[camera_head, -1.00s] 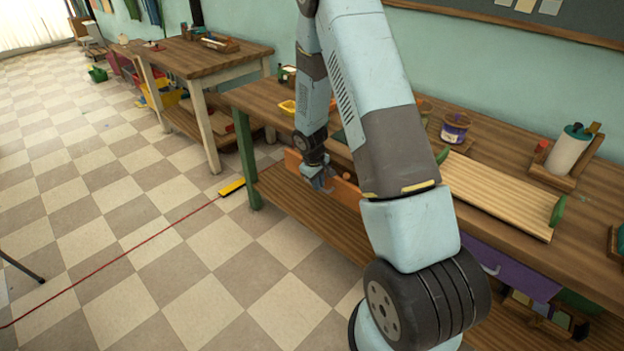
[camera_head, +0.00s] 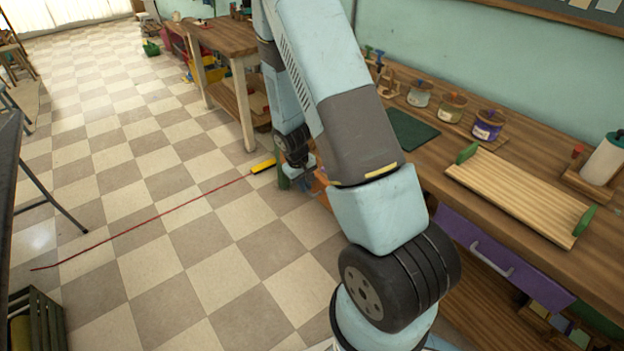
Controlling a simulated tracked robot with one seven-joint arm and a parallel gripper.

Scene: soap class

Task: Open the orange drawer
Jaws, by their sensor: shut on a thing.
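Only a small part of the orange drawer (camera_head: 323,196) shows, under the long workbench's near left end; my arm hides most of it. My gripper (camera_head: 309,177) is at the front of this drawer, small and partly hidden behind my arm. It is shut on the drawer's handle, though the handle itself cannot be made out. How far the drawer stands out from the bench is hidden.
A purple drawer (camera_head: 502,256) with a pale handle is in the bench to the right. A board with green ends (camera_head: 520,192), jars and a paper roll (camera_head: 604,160) stand on top. A red cord (camera_head: 140,223) crosses the open checkered floor, ending at a yellow block (camera_head: 263,166).

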